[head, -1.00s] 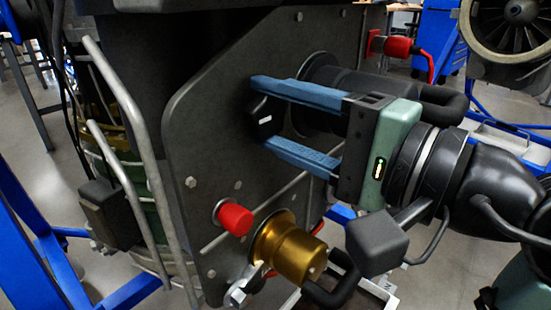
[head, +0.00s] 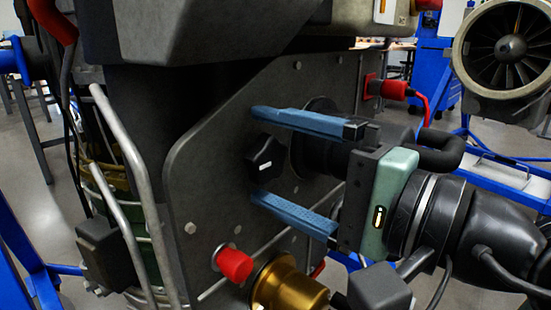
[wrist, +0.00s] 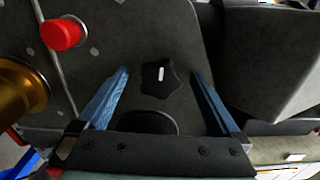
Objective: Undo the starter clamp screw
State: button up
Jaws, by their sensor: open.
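The clamp screw appears to be a black lobed knob (head: 266,157) with a white mark, on the dark grey plate (head: 205,180). My gripper (head: 257,155) is open, its two blue fingers above and below the knob in the head view. In the wrist view the knob (wrist: 160,78) lies between the fingertips of my gripper (wrist: 160,73), with a gap on each side. The fingers do not appear to touch it. How far their tips are from the plate is hard to tell.
A red cap (head: 233,263) and a brass cylinder (head: 287,287) stick out of the plate below. A black cylinder (head: 318,150) stands behind the fingers. A large grey housing (head: 240,30) overhangs the top. Metal pipes (head: 125,150) run along the left.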

aim_at(273, 162)
jog(key=shift+b+v, duration=0.75)
jog(key=shift+v, duration=1.75)
